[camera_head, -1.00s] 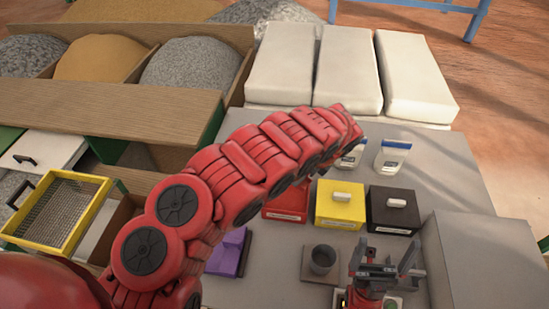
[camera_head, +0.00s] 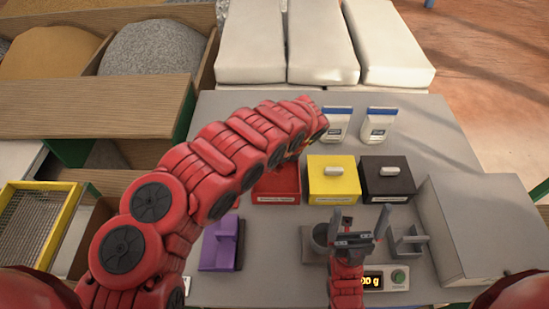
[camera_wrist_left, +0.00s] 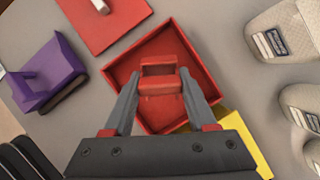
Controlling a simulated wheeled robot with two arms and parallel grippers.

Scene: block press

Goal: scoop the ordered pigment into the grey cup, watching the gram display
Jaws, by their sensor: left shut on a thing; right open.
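The open red box (camera_head: 278,187) stands in the middle of the table, partly behind my left arm; it also shows in the left wrist view (camera_wrist_left: 122,72). My left gripper (camera_wrist_left: 160,95) is over this box, shut on a small red scoop-like piece (camera_wrist_left: 160,82); the head view hides this gripper. The grey cup (camera_head: 320,236) stands on a dark pad, partly behind my right gripper (camera_head: 359,222), which is open and empty. The gram display (camera_head: 371,282) is partly covered; "00 g" is readable. The yellow box (camera_head: 334,187) and black box (camera_head: 388,186) are lidded.
A red lid (camera_wrist_left: 100,22) lies beside the red box. A purple piece (camera_head: 222,245) is left of the cup. A grey bracket (camera_head: 408,241) stands right of my right gripper, near a large grey block (camera_head: 478,225). Small bags (camera_head: 378,128) stand behind the boxes.

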